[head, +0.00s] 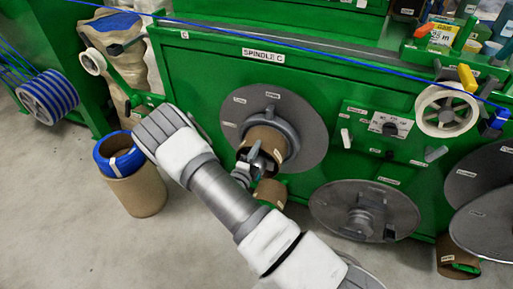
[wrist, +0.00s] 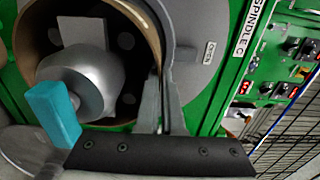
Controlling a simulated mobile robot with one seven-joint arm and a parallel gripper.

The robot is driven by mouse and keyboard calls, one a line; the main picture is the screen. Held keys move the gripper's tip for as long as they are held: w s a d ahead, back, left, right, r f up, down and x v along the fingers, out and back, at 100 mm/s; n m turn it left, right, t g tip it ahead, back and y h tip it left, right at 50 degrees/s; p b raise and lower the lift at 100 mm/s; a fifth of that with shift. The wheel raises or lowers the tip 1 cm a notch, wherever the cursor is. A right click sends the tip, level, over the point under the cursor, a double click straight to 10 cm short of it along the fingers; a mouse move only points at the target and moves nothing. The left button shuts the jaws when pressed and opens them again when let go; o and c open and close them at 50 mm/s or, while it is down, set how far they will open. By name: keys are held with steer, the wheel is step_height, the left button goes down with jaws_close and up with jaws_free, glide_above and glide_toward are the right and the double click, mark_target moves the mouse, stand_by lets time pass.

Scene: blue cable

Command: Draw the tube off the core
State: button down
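A brown cardboard tube (head: 266,141) sits around the grey core of spindle C, in front of a dark round flange (head: 300,112). In the wrist view the open end of the tube (wrist: 150,27) faces me, with the silver core (wrist: 90,78) inside it. A teal block (wrist: 52,112) is in front of the core's lower left. My gripper (head: 254,155) is at the tube's near end. In the wrist view its two grey fingers (wrist: 162,100) are close together at the tube's right wall, with a narrow gap. Whether they press on the wall is unclear.
Another brown tube (head: 269,192) is below the spindle. A blue cable coil (head: 117,152) rests on a brown drum (head: 139,190) at left. Grey floor (head: 200,255) is open in front.

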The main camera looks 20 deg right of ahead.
steer(key=shift+v, duration=1)
stand_by(0.8)
steer(key=p+v, duration=0.2)
steer(key=v, duration=1.5)
steer(key=shift+p, duration=0.35)
stand_by(1.1)
steer(key=shift+s+r, duration=0.1)
